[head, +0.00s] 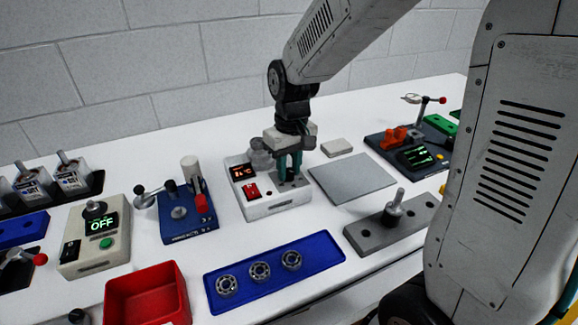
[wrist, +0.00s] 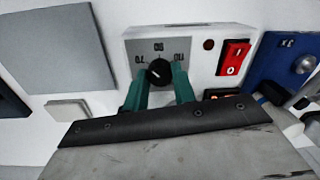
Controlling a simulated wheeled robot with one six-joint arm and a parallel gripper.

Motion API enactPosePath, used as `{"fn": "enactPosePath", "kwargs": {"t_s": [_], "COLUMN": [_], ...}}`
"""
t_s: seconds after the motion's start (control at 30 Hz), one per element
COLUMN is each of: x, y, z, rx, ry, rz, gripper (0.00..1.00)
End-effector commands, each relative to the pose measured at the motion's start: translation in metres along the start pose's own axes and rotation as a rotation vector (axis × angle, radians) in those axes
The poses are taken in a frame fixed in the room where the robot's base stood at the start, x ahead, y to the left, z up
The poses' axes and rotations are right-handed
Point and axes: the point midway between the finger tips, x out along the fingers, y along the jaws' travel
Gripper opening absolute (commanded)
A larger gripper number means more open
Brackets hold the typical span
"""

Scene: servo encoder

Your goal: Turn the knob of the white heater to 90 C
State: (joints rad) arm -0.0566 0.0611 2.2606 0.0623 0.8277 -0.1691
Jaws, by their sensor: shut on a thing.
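The white heater (head: 275,206) stands on the white table, and its body also shows in the wrist view (wrist: 200,53). Its red display (head: 242,172) seems to read in the mid seventies; the last digit is unclear. In the wrist view, the black knob (wrist: 158,72) sits on a grey dial plate with labels at its left, top and right. Its small white mark seems to point up and left. My gripper (head: 289,172) is over the heater from above. Its teal fingers, also in the wrist view (wrist: 161,80), are shut on the knob's two sides.
A red switch (head: 250,191) is on the heater. A blue device (head: 188,228) stands left, a grey plate (head: 352,180) right. A blue tray (head: 237,300) with bearings lies in front, near a grey block (head: 372,238) with an upright peg. A glass-like object stands close behind the heater.

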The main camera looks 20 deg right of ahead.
Motion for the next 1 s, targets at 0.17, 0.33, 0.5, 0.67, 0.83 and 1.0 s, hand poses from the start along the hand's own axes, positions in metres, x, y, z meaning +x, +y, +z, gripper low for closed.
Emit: {"fn": "enactPosePath", "kwargs": {"t_s": [0.17,0.33,0.5,0.67,0.83,1.0], "x": [-0.0009,-0.001,-0.0011,-0.0011,-0.0011,-0.0011], "y": [0.0002,0.0001,-0.0001,-0.0003,-0.0004,-0.0005], "z": [-0.0004,-0.0004,-0.0002,0.0,-0.0001,-0.0001], "rx": [0.167,0.327,0.476,0.593,0.684,0.742], "ry": [0.011,0.019,0.026,0.031,0.035,0.038], "rz": [0.0,0.0,0.0,0.0,-0.001,-0.001], "gripper": [0.04,0.04,0.04,0.04,0.04,0.04]}}
